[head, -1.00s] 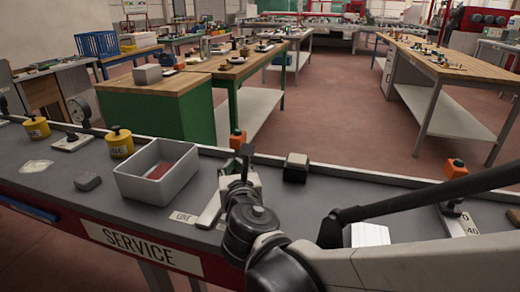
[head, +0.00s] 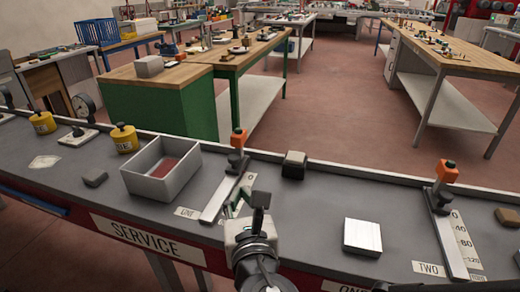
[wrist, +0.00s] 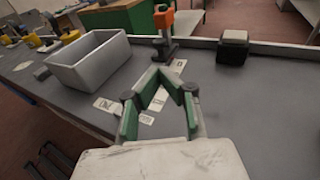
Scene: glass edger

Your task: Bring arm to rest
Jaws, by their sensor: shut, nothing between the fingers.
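My gripper (head: 237,206) is in the lower middle of the head view, over the grey service bench (head: 300,222), beside the left slide with an orange knob (head: 238,138). In the wrist view, the green-padded fingers of my gripper (wrist: 158,76) meet near their tips and hold nothing. The orange-knobbed slide also shows beyond them in the wrist view (wrist: 164,20). Whether the fingers touch the bench is hard to tell; they look apart from it. My wrist hides part of the bench's front edge.
A grey open box (head: 163,189) with a red bottom stands left of my gripper. A black block (head: 294,164) is behind, and a pale metal block (head: 362,237) lies to the right. A second orange-knobbed slide (head: 446,172) stands further right.

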